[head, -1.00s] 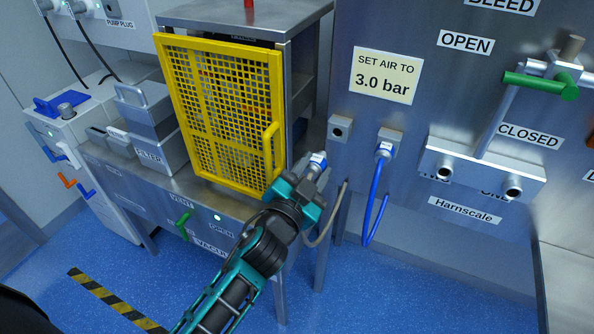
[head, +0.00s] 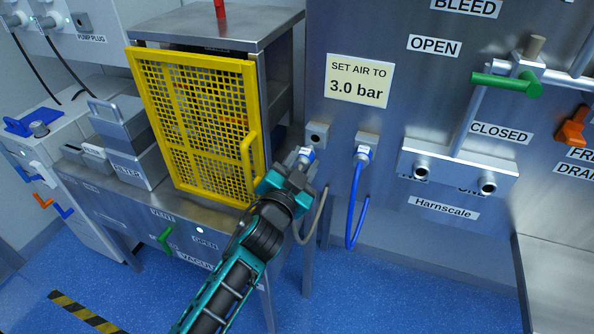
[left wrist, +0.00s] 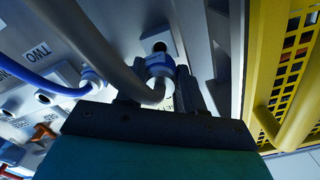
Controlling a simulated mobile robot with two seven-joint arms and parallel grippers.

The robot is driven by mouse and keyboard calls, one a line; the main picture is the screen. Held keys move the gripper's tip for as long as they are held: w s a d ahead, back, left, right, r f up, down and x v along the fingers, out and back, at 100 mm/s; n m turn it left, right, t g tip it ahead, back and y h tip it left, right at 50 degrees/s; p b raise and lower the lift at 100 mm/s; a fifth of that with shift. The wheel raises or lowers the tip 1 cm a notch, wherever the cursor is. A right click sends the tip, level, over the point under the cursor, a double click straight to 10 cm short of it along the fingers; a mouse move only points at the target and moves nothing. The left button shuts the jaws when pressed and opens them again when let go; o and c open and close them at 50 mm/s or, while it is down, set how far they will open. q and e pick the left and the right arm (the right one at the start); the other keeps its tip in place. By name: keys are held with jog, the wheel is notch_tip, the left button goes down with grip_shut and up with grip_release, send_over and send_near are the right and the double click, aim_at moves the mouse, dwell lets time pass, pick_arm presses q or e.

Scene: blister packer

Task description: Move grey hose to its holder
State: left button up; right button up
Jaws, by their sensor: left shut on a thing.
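The grey hose (head: 322,215) ends in a white and blue plug (head: 305,156). My left gripper (head: 294,180) is shut on this hose end and holds it up, with the hose hanging below in a loop. An empty square metal socket (head: 317,134), seemingly the holder, is on the steel panel just above and right of the plug. In the left wrist view the grey hose (left wrist: 95,50) crosses the picture, and its plug (left wrist: 158,66) is close below the socket's dark hole (left wrist: 160,46). I cannot tell whether they touch. My right gripper is not in view.
A blue hose (head: 353,205) sits in a similar socket (head: 366,140) to the right. The yellow mesh guard door (head: 195,125) with its handle (head: 250,155) is close to the left of my gripper. A valve manifold (head: 460,165) is farther right.

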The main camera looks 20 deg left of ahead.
aim_at(309, 146)
pick_arm(q)
jog(key=shift+w, duration=0.9)
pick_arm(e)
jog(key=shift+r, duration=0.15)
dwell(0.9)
pick_arm(q)
jog(key=shift+w+d, duration=0.1)
jog(key=shift+w, duration=1.35)
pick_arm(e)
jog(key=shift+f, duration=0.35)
pick_arm(q)
jog(key=o, duration=1.2)
jog(key=shift+o, duration=0.2)
